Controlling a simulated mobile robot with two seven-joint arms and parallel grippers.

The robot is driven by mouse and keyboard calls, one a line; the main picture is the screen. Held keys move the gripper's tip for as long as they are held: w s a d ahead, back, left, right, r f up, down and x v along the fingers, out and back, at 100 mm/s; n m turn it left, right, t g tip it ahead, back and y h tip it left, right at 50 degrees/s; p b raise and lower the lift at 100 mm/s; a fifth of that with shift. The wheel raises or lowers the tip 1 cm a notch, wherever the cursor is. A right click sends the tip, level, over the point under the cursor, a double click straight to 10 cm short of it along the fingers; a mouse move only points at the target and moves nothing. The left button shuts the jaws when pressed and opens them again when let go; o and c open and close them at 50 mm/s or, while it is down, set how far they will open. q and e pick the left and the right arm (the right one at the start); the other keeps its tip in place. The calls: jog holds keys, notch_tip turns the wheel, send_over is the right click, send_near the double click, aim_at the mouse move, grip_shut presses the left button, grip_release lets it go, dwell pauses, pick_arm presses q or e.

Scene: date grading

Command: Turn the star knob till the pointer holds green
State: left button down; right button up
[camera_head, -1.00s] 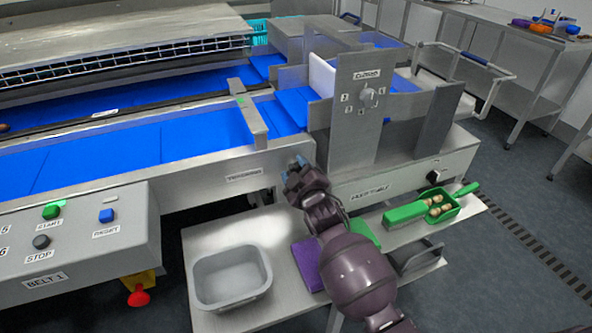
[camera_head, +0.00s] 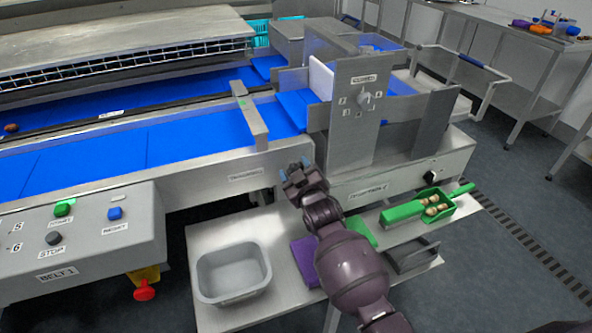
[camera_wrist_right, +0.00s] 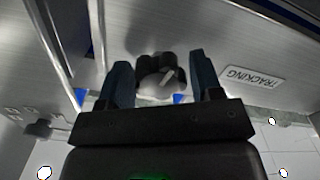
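The star knob (camera_wrist_right: 158,72), dark and lobed with a pale line on its face, shows in the right wrist view beside the "TRACKING" label (camera_wrist_right: 252,77). My right gripper (camera_wrist_right: 161,78) is open, one finger on either side of the knob; I cannot tell whether either finger touches it. In the head view my right gripper (camera_head: 294,168) is at the front of the belt frame, right of the tracking label (camera_head: 246,175), and hides the knob. A small green mark (camera_head: 238,88) sits on the metal bar across the blue belt; I cannot make out a pointer. My left gripper is out of view.
A control box (camera_head: 90,235) with buttons stands at left. Below, a shelf holds a grey tub (camera_head: 232,273), a purple cloth (camera_head: 305,262) and a green scoop (camera_head: 430,205) with dates. An upright plate (camera_head: 352,130) with a dial rises right of my gripper.

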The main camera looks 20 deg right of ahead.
jog(key=shift+o, duration=1.2)
jog(key=shift+s, duration=0.4)
pick_arm(q)
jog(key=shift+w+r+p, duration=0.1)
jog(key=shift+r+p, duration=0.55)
jog(key=shift+p, duration=0.1)
pick_arm(e)
jog(key=s, duration=1)
jog(key=shift+d, duration=0.15)
